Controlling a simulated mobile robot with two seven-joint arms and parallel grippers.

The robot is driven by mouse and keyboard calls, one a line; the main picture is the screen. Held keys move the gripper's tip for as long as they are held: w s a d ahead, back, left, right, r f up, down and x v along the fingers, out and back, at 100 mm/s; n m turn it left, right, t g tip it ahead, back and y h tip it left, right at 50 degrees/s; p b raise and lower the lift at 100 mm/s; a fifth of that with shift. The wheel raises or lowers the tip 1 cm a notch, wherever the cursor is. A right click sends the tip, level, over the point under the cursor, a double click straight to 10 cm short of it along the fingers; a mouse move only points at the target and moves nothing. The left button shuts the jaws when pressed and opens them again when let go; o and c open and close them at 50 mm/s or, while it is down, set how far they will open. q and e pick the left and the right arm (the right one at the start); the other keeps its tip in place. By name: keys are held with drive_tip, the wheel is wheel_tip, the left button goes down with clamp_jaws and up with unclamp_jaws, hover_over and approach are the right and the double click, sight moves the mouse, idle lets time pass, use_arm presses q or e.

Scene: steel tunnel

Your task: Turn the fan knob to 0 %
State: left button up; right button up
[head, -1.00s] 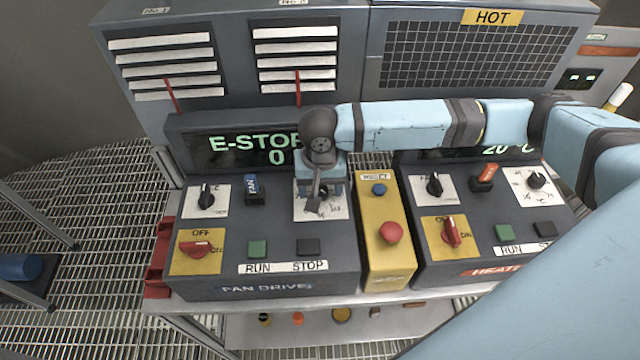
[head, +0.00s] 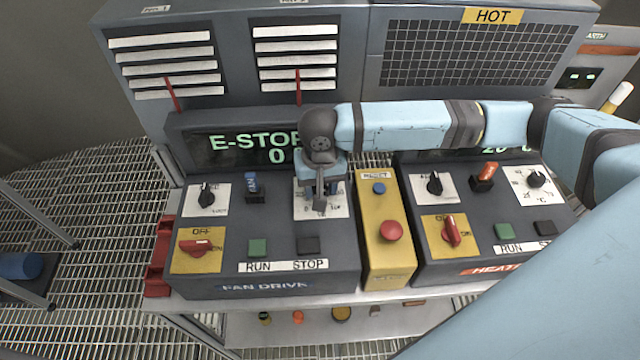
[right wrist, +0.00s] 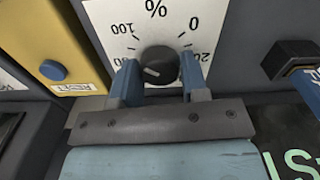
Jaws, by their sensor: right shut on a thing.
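The black fan knob (right wrist: 158,65) sits on a white scale plate (right wrist: 165,20) marked in percent, with 0, 20 and 100 readable in the right wrist view. A short light mark on its face slants toward the picture's left; its exact reading is unclear. My right gripper (right wrist: 160,78) has a blue finger on each side of the knob and is shut on it. In the head view my right gripper (head: 320,198) points down over the scale plate (head: 338,206) and mostly hides the knob. My left gripper is not in view.
The fan drive display (head: 240,145) reads E-STOP and 0. A yellow box (head: 388,255) with a blue reset button (head: 379,188) and a red button (head: 391,231) stands right of the gripper. A blue-tipped switch (head: 251,185) is to its left. Heater controls (head: 470,250) lie further right.

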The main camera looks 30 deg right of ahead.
drive_tip(key=n, duration=0.9)
drive_tip(key=shift+n, duration=0.3)
drive_tip(key=n, duration=0.3)
drive_tip(key=shift+n, duration=0.4)
drive_tip(key=n, duration=1.2)
drive_tip(key=o, duration=0.9)
